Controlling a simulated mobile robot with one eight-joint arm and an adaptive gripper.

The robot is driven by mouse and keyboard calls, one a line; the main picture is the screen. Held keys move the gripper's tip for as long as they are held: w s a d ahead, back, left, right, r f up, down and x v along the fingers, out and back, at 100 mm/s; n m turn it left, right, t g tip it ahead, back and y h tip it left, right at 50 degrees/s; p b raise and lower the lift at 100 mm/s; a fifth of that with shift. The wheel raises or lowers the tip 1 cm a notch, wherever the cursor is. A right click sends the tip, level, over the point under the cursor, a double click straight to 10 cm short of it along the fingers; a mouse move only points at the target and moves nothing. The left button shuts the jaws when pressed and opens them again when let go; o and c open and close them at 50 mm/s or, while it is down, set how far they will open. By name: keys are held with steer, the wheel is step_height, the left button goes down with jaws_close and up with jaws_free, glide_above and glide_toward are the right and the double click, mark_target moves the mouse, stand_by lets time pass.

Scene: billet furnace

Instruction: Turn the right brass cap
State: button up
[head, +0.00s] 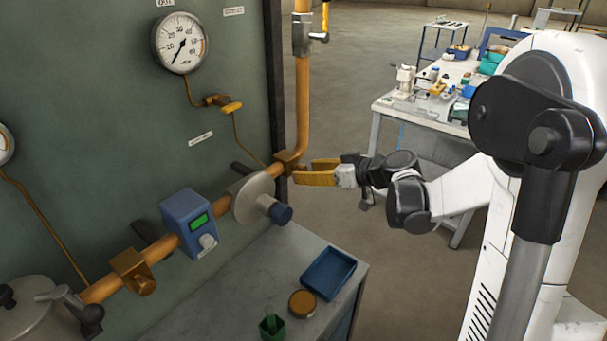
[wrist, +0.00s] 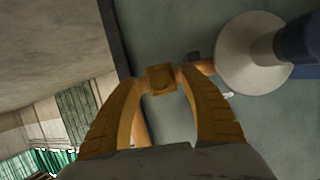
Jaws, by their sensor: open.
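The right brass cap (head: 286,166) sits on a fitting at the right end of the copper pipe, where the pipe turns upward by the panel edge. In the wrist view the cap (wrist: 162,79) shows as a small square brass piece with a round face. My gripper (head: 307,172) is just right of it, fingers pointing at it. In the wrist view the yellow fingers (wrist: 159,84) are open, one on each side of the cap. I cannot tell whether they touch it. Another brass cap (head: 145,285) is on the pipe at the lower left.
A blue meter box (head: 185,220) is further left. Below, a bench (head: 225,290) holds a blue tray (head: 328,273).

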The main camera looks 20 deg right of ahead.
steer(key=shift+x, duration=0.95)
jaws_close()
